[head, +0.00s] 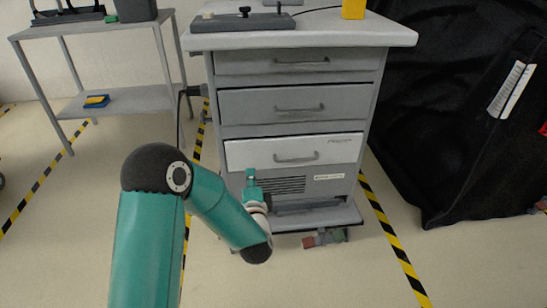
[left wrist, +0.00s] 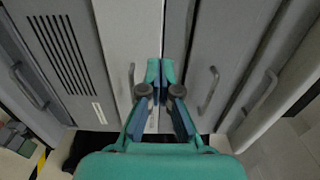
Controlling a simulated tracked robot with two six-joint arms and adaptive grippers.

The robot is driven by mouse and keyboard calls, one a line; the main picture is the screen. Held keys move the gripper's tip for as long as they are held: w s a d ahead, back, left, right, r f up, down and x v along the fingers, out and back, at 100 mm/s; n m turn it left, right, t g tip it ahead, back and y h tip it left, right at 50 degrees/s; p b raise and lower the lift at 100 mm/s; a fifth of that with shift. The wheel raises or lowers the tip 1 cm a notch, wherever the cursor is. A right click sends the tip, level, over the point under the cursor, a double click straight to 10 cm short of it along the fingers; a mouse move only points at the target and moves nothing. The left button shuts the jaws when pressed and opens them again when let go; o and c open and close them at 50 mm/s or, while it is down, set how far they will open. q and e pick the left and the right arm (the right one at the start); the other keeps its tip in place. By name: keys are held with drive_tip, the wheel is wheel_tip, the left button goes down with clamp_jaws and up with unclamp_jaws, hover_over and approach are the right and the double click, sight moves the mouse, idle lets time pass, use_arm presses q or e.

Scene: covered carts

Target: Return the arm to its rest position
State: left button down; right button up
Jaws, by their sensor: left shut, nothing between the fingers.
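My left arm (head: 150,235) is teal with dark joints. It comes in from the bottom and bends at a black elbow, with its forearm running down to the right. My left gripper (head: 250,178) is small in the head view and sits in front of the lower part of the grey drawer cart (head: 290,105). In the left wrist view, my left gripper (left wrist: 160,72) is shut and empty, its fingertips together before the drawer fronts. I cannot tell the exact gap to the cart. My right gripper is not in view.
The cart's drawers look closed, with a pale lower drawer (head: 330,152) above a vent. A grey side table (head: 120,102) stands left, and a black covered cart (head: 450,110) stands right. Yellow-black tape (head: 395,240) marks the floor. Open floor lies at the lower right.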

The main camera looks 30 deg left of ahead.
use_arm(q)
drive_tip(key=s+d+f+g+h, duration=0.2)
drive_tip(key=s+d+f+h, duration=0.15)
drive_tip(key=d+f, duration=0.55)
drive_tip(key=s+d+f+g+h, duration=0.2)
drive_tip(key=d+f+h, duration=0.25)
drive_tip(key=f, duration=0.75)
drive_tip(key=s+d+f+n+g+h, duration=0.2)
drive_tip(key=s+d+f+n+g, duration=0.15)
drive_tip(key=s, duration=0.35)
drive_tip(key=s+d+f+n+g+h, duration=0.3)
drive_tip(key=s+d+n, duration=0.2)
drive_tip(key=s, duration=0.1)
drive_tip(key=s+d+f+n+g+h, duration=0.2)
drive_tip(key=s+d+f+n+g, duration=0.15)
drive_tip(key=s, duration=0.35)
wheel_tip(320, 180, up, 36)
drive_tip(key=p, duration=3.5)
drive_tip(key=shift+d+r+p, duration=0.15)
drive_tip(key=shift+r+p, duration=0.05)
drive_tip(key=shift+p, duration=0.1)
